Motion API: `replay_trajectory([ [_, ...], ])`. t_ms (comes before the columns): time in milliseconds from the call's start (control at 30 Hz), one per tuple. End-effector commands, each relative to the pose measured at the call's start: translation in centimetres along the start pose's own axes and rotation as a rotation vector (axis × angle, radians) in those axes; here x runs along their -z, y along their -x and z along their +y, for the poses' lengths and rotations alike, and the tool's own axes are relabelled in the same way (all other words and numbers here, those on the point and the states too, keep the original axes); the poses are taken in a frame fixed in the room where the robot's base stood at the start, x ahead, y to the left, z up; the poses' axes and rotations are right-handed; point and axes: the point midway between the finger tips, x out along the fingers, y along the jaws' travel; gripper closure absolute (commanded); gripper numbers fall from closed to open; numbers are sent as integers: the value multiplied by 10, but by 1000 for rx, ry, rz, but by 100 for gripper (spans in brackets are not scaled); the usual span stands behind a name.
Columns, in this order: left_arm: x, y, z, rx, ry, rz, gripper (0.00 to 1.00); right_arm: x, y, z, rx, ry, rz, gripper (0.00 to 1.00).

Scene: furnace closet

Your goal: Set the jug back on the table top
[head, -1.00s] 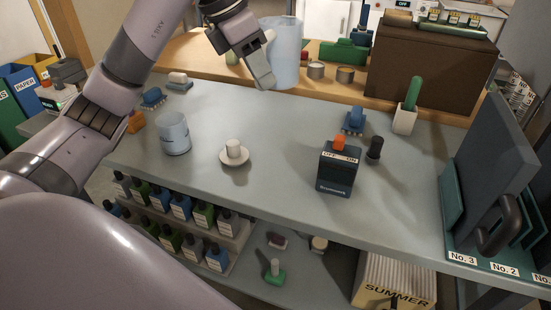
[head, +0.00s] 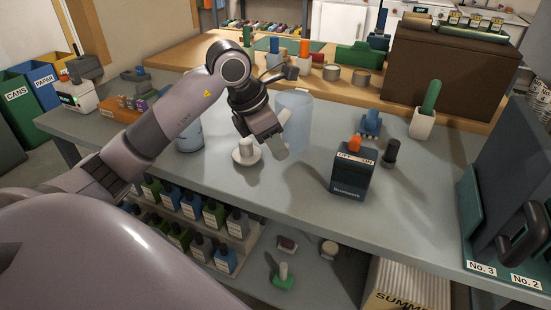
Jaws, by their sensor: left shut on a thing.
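The jug (head: 295,122) is translucent pale blue and upright, just right of my left gripper (head: 279,142). The gripper is shut on it and partly hides its left side. The jug is over the middle of the grey table top (head: 325,165); I cannot tell whether its base touches the surface. My right gripper is not in view.
A white saucer with a knob (head: 247,153) lies left of the jug. A bluish canister (head: 189,137) stands behind my left arm. A dark switch box (head: 351,172), a black cylinder (head: 391,151) and a blue object (head: 371,124) stand to the right.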

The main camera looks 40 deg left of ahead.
Motion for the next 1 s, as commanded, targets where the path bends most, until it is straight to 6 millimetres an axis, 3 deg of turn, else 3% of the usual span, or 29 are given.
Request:
replay_trajectory([
  [333,15,-33,-1,0,0,-1,100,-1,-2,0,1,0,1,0],
  [733,17,-38,0,-2,-1,-2,100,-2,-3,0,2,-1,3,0],
  [767,17,-38,0,-1,0,1,65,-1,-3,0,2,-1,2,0],
  [800,17,-37,-1,-1,0,1,52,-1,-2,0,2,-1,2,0],
  [1000,17,-37,-1,-1,0,1,49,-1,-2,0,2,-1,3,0],
])
